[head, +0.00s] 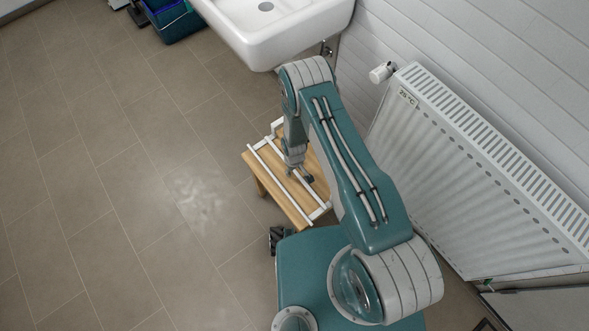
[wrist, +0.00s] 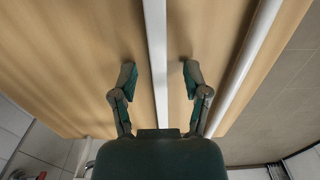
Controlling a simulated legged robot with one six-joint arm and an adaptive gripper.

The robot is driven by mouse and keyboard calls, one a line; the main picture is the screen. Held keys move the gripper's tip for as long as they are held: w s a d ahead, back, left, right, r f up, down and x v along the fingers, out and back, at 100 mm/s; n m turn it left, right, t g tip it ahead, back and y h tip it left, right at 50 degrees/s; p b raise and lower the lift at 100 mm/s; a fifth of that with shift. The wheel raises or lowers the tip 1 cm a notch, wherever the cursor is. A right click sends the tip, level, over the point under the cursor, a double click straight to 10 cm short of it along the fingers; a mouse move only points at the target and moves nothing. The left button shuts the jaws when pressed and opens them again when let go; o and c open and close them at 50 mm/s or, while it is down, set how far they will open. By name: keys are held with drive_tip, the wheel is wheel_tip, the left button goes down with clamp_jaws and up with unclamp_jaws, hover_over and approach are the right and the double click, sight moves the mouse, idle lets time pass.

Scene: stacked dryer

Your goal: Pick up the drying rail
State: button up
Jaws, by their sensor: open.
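The drying rail (head: 271,176) is a white frame with long parallel bars, lying on a small wooden stool (head: 268,158) in the head view. My gripper (head: 302,176) is over the rail, pointing down. In the wrist view my gripper (wrist: 158,78) is open, with one finger on each side of a white bar of the drying rail (wrist: 155,45). A second white bar runs outside the right finger. I cannot tell whether the fingertips touch the wood. My arm hides part of the rail in the head view.
A white radiator (head: 480,165) stands along the wall at the right. A white sink (head: 275,25) is beyond the stool. A dark blue-green crate (head: 175,20) is at the top left. The tiled floor to the left is clear.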

drive_tip(key=shift+f, duration=0.2)
clamp_jaws()
